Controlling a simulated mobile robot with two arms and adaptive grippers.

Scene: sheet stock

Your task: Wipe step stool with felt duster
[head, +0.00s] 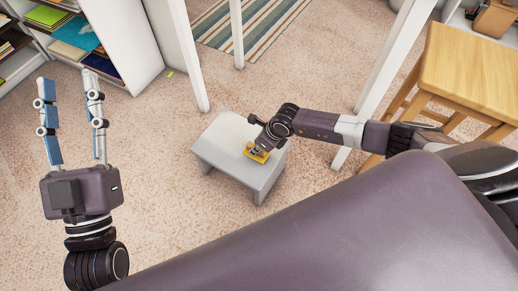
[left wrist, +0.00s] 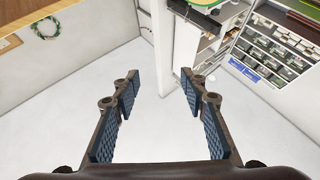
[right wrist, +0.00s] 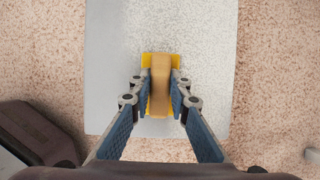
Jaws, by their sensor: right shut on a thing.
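The step stool (head: 224,145) is light grey and stands on the floor at the middle of the head view. Its top (right wrist: 112,60) fills much of the right wrist view and looks speckled on the right part, plainer on the left. The felt duster (head: 256,153) has a yellow pad and a tan handle; it lies on the stool top near its right side. My right gripper (right wrist: 161,95) is shut on the duster's handle (right wrist: 160,75), with the pad at the stool top. My left gripper (head: 72,115) is open and empty, raised at the left, its fingers (left wrist: 160,95) apart.
A wooden stool (head: 470,65) stands at the right. White table legs (head: 188,55) rise behind the step stool, with a striped rug (head: 255,25) beyond. A white shelf unit (head: 130,45) with books is at upper left. Speckled floor (head: 165,190) is clear left of the step stool.

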